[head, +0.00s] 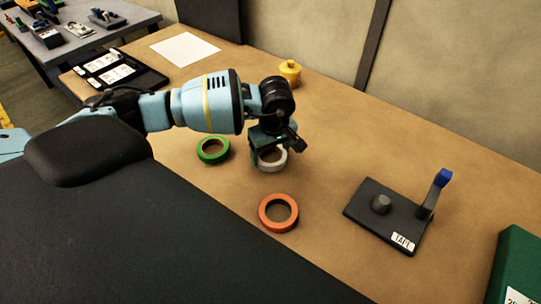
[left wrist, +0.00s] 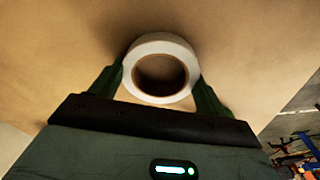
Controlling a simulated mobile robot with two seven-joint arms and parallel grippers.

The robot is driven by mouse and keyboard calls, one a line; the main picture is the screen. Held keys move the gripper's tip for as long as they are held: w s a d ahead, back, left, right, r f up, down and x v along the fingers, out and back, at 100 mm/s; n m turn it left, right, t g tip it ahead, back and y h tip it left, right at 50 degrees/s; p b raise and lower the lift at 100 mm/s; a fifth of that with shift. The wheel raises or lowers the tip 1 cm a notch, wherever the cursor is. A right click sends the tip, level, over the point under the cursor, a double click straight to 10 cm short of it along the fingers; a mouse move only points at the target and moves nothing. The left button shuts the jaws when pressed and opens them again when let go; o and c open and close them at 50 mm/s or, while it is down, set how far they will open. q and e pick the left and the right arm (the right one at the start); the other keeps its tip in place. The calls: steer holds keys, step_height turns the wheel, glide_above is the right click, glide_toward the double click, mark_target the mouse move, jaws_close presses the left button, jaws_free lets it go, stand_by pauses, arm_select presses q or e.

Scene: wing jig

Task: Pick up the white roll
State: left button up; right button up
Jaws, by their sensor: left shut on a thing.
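The white roll (head: 272,164) is a ring of tape at the middle of the wooden table in the head view, partly hidden by my left gripper (head: 268,152). In the left wrist view the white roll (left wrist: 164,45) sits between the two green fingers of my left gripper (left wrist: 162,80). The fingers touch its outer sides, one on each side, and are shut on it. Whether the roll still rests on the table or is slightly above it, I cannot tell. My right gripper is not in view.
A green roll (head: 213,158) lies left of the gripper and an orange roll (head: 263,218) lies in front. A dark tape stand (head: 362,218) with a blue-tipped post is at the right. A yellow pot (head: 290,77) stands behind. A green box (head: 514,262) is at the right edge.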

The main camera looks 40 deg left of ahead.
arm_select(q)
steer(key=shift+c, duration=0.8)
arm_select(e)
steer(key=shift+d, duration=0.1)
arm_select(q)
steer(key=shift+r, duration=0.1)
steer(key=shift+r, duration=0.45)
steer(key=shift+s+d+r, duration=0.15)
steer(key=shift+s+r, duration=0.1)
steer(key=shift+r, duration=0.4)
steer(key=shift+s+d+r, duration=0.1)
steer(key=shift+s+r, duration=0.1)
steer(key=shift+r, duration=0.4)
steer(key=s+d, duration=0.2)
steer(key=s, duration=0.2)
steer(key=s+d+r, duration=0.1)
steer(key=s+d, duration=0.1)
steer(key=s, duration=0.3)
steer(key=s+d+b, duration=0.1)
steer(key=s+d, duration=0.2)
steer(key=s, duration=0.1)
steer(key=shift+s+r, duration=0.2)
steer(key=shift+r, duration=0.05)
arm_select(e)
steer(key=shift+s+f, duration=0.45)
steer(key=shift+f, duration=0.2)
